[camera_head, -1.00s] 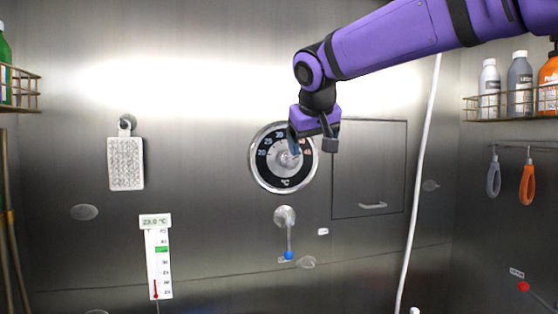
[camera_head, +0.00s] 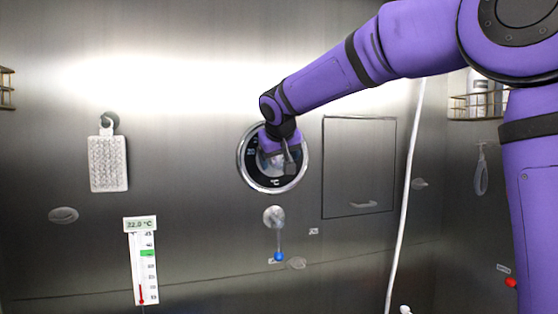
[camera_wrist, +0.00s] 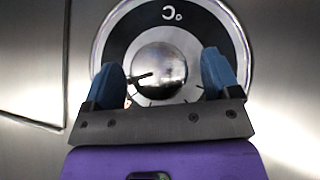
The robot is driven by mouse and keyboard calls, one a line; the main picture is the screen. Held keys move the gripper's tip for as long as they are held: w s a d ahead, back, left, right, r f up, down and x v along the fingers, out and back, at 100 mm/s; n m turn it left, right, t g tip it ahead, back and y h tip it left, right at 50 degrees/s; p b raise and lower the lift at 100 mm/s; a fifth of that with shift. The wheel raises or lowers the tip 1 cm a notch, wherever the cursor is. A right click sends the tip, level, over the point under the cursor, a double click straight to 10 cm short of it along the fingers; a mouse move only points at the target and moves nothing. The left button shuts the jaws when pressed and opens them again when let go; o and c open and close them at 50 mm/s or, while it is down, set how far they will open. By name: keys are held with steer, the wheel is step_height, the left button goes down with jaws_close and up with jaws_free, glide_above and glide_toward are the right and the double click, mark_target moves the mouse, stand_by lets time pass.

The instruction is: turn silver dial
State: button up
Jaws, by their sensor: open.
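The round dial (camera_head: 272,184) is on the steel wall, with a silver rim, a black ring marked °C and a silver knob in its middle. My gripper (camera_head: 279,160) is in front of it and hides much of its face. In the wrist view the shiny silver knob (camera_wrist: 159,68) lies between the two blue fingertips of my gripper (camera_wrist: 162,72). The fingers are apart, with a gap visible on each side of the knob. The dial's numbers are mostly hidden.
Below the dial is a small lever with a blue tip (camera_head: 278,256). A thermometer (camera_head: 143,265) and a hanging white brush-like pad (camera_head: 108,163) are to the left. A panel door (camera_head: 358,165) and a white hose (camera_head: 405,200) are to the right.

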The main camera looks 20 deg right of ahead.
steer(key=shift+w+d+f, duration=0.15)
steer(key=shift+w+f, duration=0.2)
steer(key=c, duration=0.9)
